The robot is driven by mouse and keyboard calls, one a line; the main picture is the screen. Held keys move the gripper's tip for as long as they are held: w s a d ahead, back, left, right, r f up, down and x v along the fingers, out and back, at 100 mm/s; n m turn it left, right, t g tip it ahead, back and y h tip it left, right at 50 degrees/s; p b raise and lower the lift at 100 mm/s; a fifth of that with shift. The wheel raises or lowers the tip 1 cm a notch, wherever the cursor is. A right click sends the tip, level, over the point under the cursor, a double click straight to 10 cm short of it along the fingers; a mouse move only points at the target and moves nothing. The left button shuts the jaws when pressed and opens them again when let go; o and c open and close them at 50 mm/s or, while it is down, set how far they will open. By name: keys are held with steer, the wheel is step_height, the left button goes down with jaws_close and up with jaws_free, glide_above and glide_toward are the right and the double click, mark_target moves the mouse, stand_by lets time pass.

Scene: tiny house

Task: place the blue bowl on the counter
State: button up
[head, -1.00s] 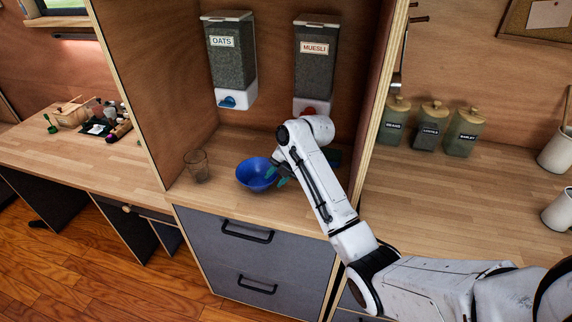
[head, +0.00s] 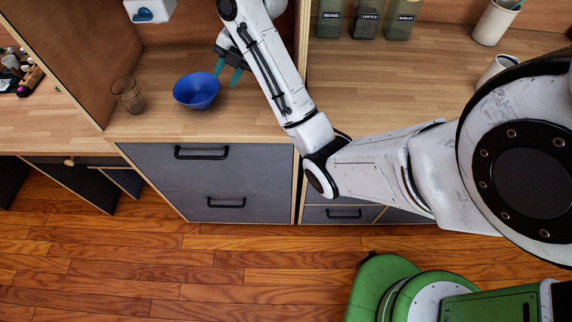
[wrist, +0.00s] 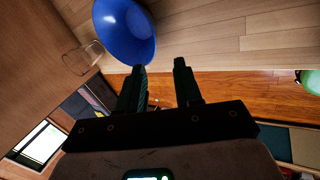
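The blue bowl (head: 196,91) stands upright on the wooden counter (head: 160,122) in the niche, below the dispenser. It also shows in the wrist view (wrist: 126,30), at the upper left, beyond my fingertips. My gripper (head: 228,72) is just right of the bowl in the head view, with its two green fingers apart. In the wrist view the fingers (wrist: 160,68) are spread with nothing between them. The bowl is outside the fingers; whether a finger touches its rim I cannot tell.
A clear brown glass (head: 128,96) stands left of the bowl, near the niche's side wall. A dispenser (head: 150,10) hangs above. Grey drawers (head: 205,175) are below; the counter right of the bowl has some free room.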

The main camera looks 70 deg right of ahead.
steer(key=s+a+f+m+g, duration=0.1)
steer(key=s+a+f+m, duration=0.4)
steer(key=a+f, duration=0.3)
steer(key=s+a+f+m+g, duration=0.1)
steer(key=s+a+f+m, duration=0.4)
steer(key=a, duration=0.4)
steer(key=s+a+f+m+g+h, duration=0.1)
steer(key=s+a+f+m, duration=0.1)
steer(key=s+m, duration=0.3)
steer(key=s+a+f+m+g, duration=0.1)
steer(key=s+a+f+m, duration=0.1)
steer(key=s+m, duration=0.3)
steer(key=s, duration=0.4)
steer(key=shift+s+a+f+m+g+h, duration=0.2)
steer(key=shift+s+m+g+h, duration=0.1)
steer(key=shift+h, duration=0.1)
